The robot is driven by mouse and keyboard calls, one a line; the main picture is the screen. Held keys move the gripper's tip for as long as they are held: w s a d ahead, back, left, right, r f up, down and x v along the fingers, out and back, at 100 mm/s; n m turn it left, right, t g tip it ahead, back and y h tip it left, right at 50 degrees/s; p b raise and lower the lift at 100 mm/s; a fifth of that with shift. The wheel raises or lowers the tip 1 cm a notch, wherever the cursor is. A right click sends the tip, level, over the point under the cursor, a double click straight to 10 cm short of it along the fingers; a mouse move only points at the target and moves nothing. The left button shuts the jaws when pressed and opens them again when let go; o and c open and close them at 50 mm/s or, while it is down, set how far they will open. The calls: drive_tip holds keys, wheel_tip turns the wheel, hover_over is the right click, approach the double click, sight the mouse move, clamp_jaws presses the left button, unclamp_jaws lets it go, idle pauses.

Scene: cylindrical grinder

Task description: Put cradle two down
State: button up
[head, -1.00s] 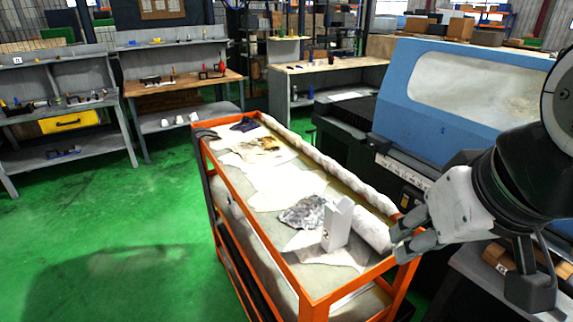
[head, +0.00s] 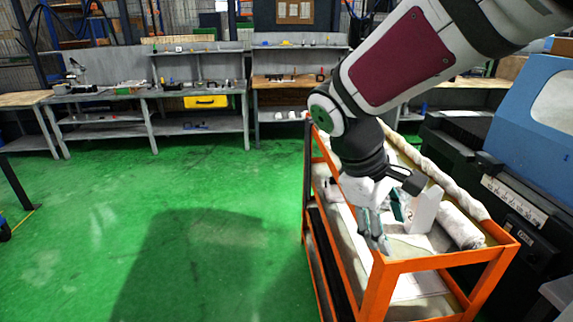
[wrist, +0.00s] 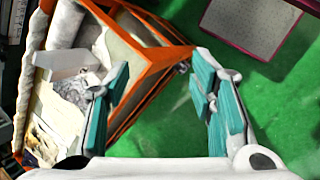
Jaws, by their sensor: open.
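A white block, the cradle (head: 424,211), stands upright on the orange cart's (head: 455,262) top tray, with a dark mark, seemingly a 2, on its side. Part of it is behind my gripper in the head view. In the wrist view the white block (wrist: 68,63) is at the left, outside the fingers. My gripper (head: 376,236) is open, its teal fingers pointing down near the cart's near-left edge. In the wrist view my gripper (wrist: 162,75) has nothing between its fingers except the view of the cart's orange rail and the green floor beyond.
A rolled white cloth (head: 460,226) lies along the tray's right side, beside the block. A blue-and-black machine (head: 480,165) stands right of the cart. Workbenches (head: 200,95) line the back. The green floor (head: 180,220) left of the cart is clear.

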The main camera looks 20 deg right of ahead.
drive_tip(key=w+d+f+n+g+h+b, duration=0.2)
drive_tip(key=w+d+f+n+g+h, duration=0.25)
drive_tip(key=w+d+f+h, duration=0.35)
drive_tip(key=n+t+h+b, duration=0.1)
drive_tip(key=n+h+b, duration=0.1)
drive_tip(key=n+h, duration=0.3)
approach(427, 200)
drive_tip(key=w+a+f+n, duration=0.1)
drive_tip(key=w+a+f, duration=0.1)
drive_tip(key=shift+n+t, duration=0.25)
drive_tip(key=shift+t, duration=0.1)
drive_tip(key=p+x, duration=0.1)
drive_tip(key=x, duration=0.7)
drive_tip(key=shift+s+d+r+p, duration=0.1)
drive_tip(key=shift+d+p, duration=0.05)
drive_tip(key=shift+p, duration=0.2)
drive_tip(key=shift+y, duration=0.3)
drive_tip(key=x, duration=0.1)
drive_tip(key=p+x, duration=0.1)
drive_tip(key=x, duration=0.2)
drive_tip(key=shift+s+d+r, duration=0.25)
drive_tip(key=shift+d+r, duration=0.05)
drive_tip(key=shift+r, duration=0.05)
drive_tip(key=shift+d, duration=0.35)
clamp_jaws()
